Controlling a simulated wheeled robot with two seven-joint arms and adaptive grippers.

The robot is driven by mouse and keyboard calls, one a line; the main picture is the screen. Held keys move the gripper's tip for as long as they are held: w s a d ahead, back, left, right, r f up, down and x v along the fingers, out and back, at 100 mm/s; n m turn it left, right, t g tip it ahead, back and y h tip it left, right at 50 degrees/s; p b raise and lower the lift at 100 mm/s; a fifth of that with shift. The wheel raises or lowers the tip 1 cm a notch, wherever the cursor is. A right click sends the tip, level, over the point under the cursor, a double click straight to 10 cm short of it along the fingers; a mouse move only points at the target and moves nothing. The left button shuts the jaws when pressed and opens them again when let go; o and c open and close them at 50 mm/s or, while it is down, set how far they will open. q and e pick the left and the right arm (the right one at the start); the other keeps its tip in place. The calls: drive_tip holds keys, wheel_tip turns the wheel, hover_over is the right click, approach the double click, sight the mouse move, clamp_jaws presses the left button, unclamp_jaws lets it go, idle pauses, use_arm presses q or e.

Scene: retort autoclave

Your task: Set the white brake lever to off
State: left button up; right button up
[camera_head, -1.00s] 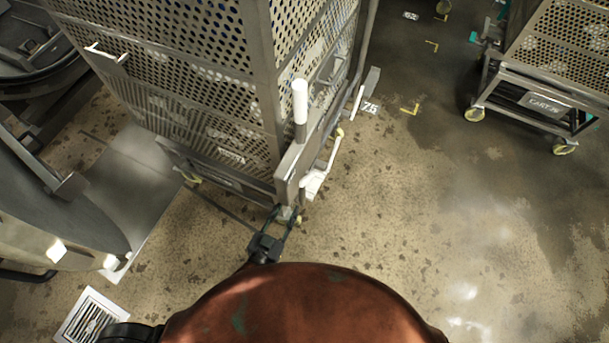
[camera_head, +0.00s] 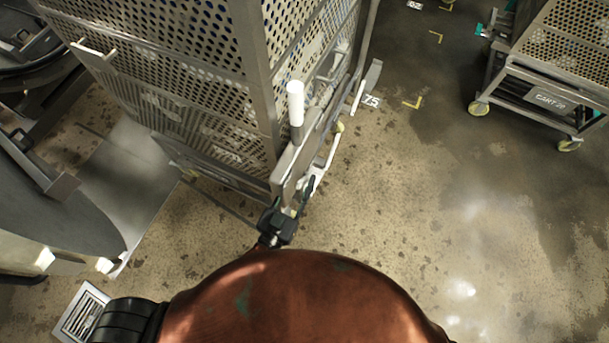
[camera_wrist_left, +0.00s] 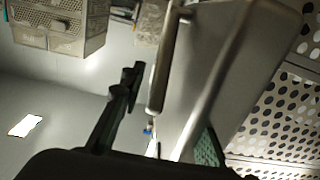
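A lever with a white grip (camera_head: 296,103) and a grey lower shaft stands nearly upright at the near corner of the perforated cart (camera_head: 200,95). A lower white bar (camera_head: 320,172) runs along the cart's right side; its near end is partly hidden by my left gripper. My left gripper (camera_head: 290,199) is low at that corner, below the white grip and apart from it. Its fingers are spread, one on each side of the corner frame. In the left wrist view, the open fingers (camera_wrist_left: 166,127) have grey metal frame parts between them. My right gripper is not in view.
Another cart (camera_head: 545,98) on wheels stands at the upper right. A grey ramp plate (camera_head: 125,185) and a large round vessel edge (camera_head: 55,210) lie to the left. A floor drain (camera_head: 82,312) is at lower left.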

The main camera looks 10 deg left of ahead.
use_arm(q)
drive_tip(key=shift+d, duration=0.1)
drive_tip(key=shift+c, duration=0.4)
clamp_jaws()
